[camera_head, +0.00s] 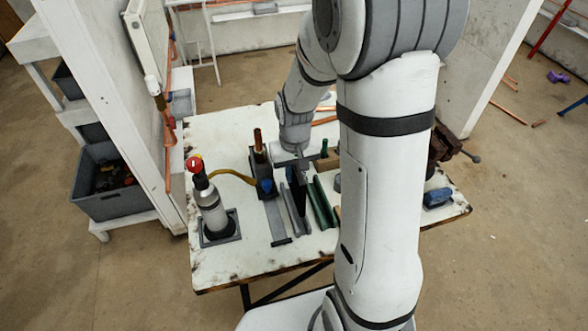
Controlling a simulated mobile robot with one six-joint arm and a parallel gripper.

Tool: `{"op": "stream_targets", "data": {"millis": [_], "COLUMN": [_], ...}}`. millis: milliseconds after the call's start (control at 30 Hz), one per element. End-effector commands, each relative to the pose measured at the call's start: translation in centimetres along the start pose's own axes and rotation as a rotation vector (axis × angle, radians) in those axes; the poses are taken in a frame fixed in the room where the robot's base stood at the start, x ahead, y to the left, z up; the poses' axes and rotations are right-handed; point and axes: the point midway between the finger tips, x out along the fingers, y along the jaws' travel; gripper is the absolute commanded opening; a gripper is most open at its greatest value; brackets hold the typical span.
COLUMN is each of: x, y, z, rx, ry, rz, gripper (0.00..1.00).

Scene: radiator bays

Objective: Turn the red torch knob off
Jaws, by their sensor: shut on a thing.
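A red knob (195,164) tops a grey and black torch bottle (211,208) that stands upright in a dark square holder at the left of the worktable. My gripper (298,186) is to the right of the bottle, apart from the red knob, pointing down over the middle of the table. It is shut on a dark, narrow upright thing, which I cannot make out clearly. My arm hides part of the table. The knob's turned position is too small to tell.
A blue-capped piece (265,187) and an upright copper pipe (258,140) stand between bottle and gripper. Green and grey bars (324,203) lie to the right. A blue item (437,197) is near the table's right edge. A white partition (105,80) stands at left. The table's front left is clear.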

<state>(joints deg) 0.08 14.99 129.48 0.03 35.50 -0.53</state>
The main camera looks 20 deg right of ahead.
Motion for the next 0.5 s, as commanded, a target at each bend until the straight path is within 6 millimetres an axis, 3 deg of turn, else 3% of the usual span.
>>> {"op": "stream_targets", "data": {"millis": [300,500], "x": [3.6,3.0], "y": [0.1,0.1], "z": [0.0,0.0], "rx": [0.002,0.002], "ry": [-0.001,0.000], "rz": [0.000,0.000], "gripper": [0.00,0.00]}}
